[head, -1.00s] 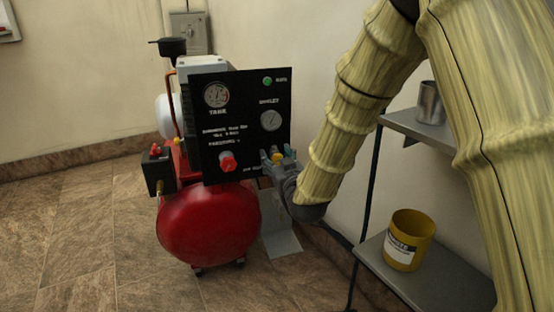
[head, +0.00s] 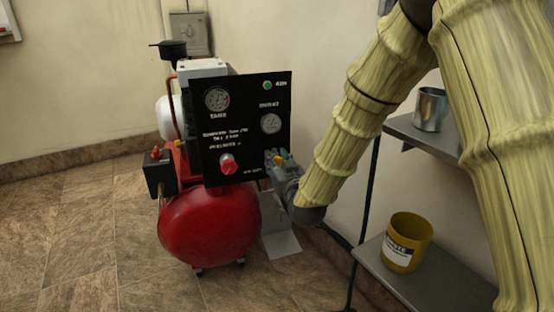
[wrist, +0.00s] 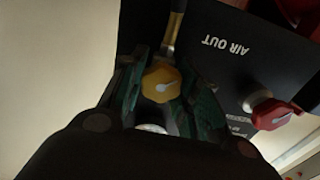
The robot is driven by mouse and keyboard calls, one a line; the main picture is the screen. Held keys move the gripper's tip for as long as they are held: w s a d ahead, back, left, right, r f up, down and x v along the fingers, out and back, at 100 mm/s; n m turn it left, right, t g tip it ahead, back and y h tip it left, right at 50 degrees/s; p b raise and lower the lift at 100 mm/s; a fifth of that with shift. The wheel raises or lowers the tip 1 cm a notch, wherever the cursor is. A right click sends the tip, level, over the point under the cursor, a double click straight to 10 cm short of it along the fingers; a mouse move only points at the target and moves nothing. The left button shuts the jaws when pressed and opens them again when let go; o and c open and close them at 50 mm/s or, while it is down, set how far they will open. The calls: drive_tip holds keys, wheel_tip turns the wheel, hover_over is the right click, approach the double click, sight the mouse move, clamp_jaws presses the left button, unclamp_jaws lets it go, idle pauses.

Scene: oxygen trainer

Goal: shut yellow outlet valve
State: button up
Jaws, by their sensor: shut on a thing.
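The mark points roughly right in that picture. In the head view my gripper (head: 279,158) is at the panel's lower right corner. Only a small bit of the yellow valve (head: 285,155) shows there, mostly hidden by the fingers.
A red knob (head: 228,165) sits left of my gripper on the panel. Below is the red tank (head: 210,225).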

drive_tip(key=o, duration=1)
drive_tip(key=shift+s, duration=0.1)
drive_tip(key=v, duration=1.1)
drive_tip(key=shift+s+d, duration=0.2)
drive_tip(key=shift+s, duration=0.15)
